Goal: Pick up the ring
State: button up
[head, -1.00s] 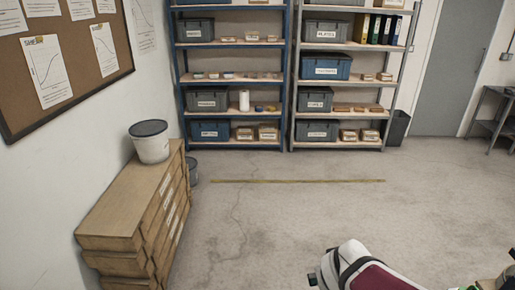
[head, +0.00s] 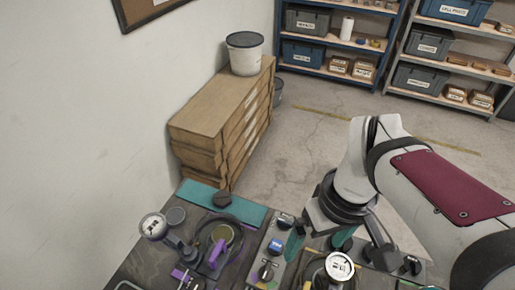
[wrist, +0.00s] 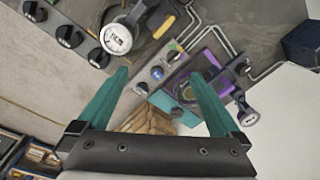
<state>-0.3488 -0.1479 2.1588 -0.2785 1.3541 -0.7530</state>
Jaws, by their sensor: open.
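A dark ring-shaped loop (head: 200,230) shows in the head view around an olive disc with a purple part, on the bench at lower left. I cannot tell for sure that it is the task's ring. A second dark curved band (head: 306,272) lies beside a white-faced gauge. My gripper (head: 318,242) is over the bench, right of the first loop. In the wrist view its two teal fingers (wrist: 160,76) are spread wide with nothing between them. The purple part (wrist: 211,58) lies beyond, near the right fingertip, apart from it.
Gauges (head: 153,225) (head: 339,266) and black knobs stand on the crowded bench. A teal strip (head: 195,193) runs along its far edge. A wooden drawer stack (head: 200,110) with a bucket (head: 245,55) stands behind, by the wall. Shelves are farther back; open floor lies between.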

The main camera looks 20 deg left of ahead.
jog(key=w+a+f+n+h, duration=0.1)
jog(key=w+a+f+n, duration=0.15)
jog(key=a+n, duration=0.8)
jog(key=w+a+f+n, duration=0.2)
jog(key=a+f+n, duration=0.1)
jog(key=a+n, duration=0.7)
jog(key=shift+m+t, duration=0.3)
jog(key=shift+m, duration=0.05)
jog(key=f, duration=1)
jog(key=a+f, duration=0.1)
jog(key=f, duration=0.4)
jog(key=shift+s+a+f, duration=0.1)
jog(key=shift+s+f, duration=0.1)
jog(key=shift+s, duration=0.1)
grip_shut()
jog(key=shift+r, duration=2.25)
jog(key=w+d+r, duration=0.4)
jog(key=d+r, duration=0.2)
jog(key=d, duration=0.4)
jog(key=n, duration=0.4)
send_near(219, 236)
jog(key=shift+w, duration=0.15)
jog(key=shift+a+f, duration=0.1)
jog(key=shift+f, duration=4)
